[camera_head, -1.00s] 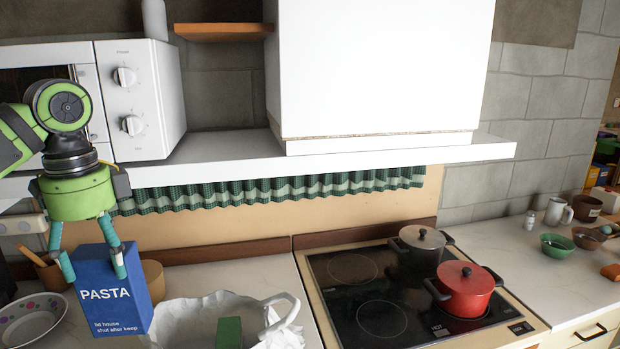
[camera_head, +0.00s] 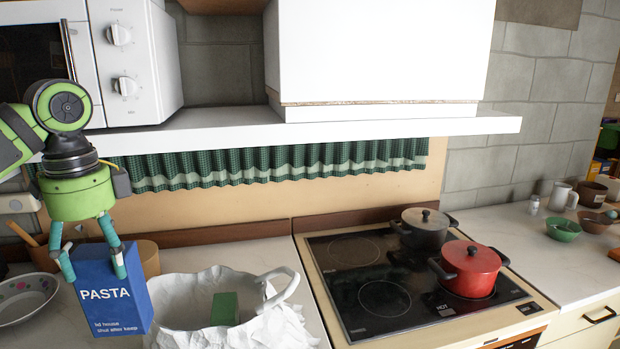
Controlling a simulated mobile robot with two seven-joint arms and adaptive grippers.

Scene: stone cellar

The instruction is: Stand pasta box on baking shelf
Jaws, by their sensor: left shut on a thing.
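The blue pasta box (camera_head: 108,308) is upright at the lower left of the head view, its white PASTA lettering facing me. My left gripper (camera_head: 92,270) is shut on the top part of the box, one teal finger on either side. The box covers part of the counter behind it, and I cannot tell how high above the counter it is. A long white shelf (camera_head: 390,129) runs across above the counter; whether it is the baking shelf I cannot tell. My right gripper is not in view.
A white microwave (camera_head: 150,65) stands on the shelf's left part, and a large white cabinet (camera_head: 380,50) fills its middle. A crumpled white basket (camera_head: 185,300) holds a green block (camera_head: 224,308). A red pot (camera_head: 472,270) and a dark pot (camera_head: 424,230) stand on the stove.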

